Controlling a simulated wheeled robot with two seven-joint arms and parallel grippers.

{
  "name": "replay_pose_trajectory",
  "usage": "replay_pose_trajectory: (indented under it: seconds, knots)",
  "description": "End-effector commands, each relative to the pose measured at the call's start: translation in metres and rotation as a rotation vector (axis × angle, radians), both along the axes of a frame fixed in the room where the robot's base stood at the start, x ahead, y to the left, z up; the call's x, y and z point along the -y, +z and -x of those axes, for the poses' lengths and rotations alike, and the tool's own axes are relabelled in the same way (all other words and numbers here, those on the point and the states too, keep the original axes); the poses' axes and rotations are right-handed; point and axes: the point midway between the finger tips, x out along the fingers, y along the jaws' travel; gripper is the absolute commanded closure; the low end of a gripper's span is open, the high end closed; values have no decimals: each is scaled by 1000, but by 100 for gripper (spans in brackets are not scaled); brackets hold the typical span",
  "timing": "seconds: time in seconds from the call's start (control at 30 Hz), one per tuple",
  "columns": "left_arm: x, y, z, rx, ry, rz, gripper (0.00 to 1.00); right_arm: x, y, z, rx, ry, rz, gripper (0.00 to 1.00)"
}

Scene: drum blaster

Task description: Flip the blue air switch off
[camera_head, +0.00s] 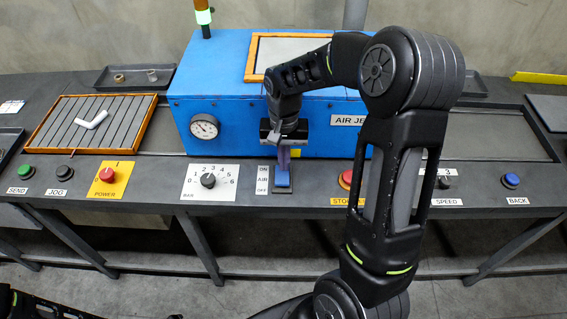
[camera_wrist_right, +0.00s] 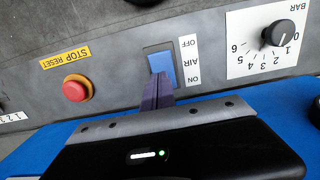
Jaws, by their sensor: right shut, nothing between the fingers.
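The blue air switch (camera_head: 282,182) is set in the front of the dark panel, right of a label reading ON, AIR, OFF, with OFF on the near side. In the right wrist view the blue rocker (camera_wrist_right: 160,62) appears upside down, with OFF at the top. My right gripper (camera_head: 283,168) is shut and empty, pointing down at the switch. Its purple fingertips (camera_wrist_right: 158,82) overlap the ON side of the rocker in the wrist view; I cannot tell whether they touch. The fingers partly hide the rocker, and its tilt is unclear. My left gripper is out of view.
A BAR dial (camera_head: 208,181) is left of the switch, with a red POWER button (camera_head: 107,175) beyond. A red STOP button (camera_head: 346,179) is to the right, partly behind my arm. The blue machine box (camera_head: 235,85) with a gauge (camera_head: 204,127) stands behind.

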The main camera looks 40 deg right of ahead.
Motion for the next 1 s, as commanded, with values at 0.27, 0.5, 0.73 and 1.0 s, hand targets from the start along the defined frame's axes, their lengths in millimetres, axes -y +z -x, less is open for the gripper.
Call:
replay_pose_trajectory:
  seconds: [0.27, 0.5, 0.73, 1.0]
  knots:
    - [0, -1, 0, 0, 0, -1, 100, 3, 61, -4, 6, 0, -1, 100]
    - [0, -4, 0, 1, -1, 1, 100, 3, 100, -5, 1, 1, -2, 100]
    - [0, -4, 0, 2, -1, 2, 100, 3, 111, -5, -1, 1, -2, 100]
    - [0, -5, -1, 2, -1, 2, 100, 3, 110, -5, -5, 0, -5, 100]
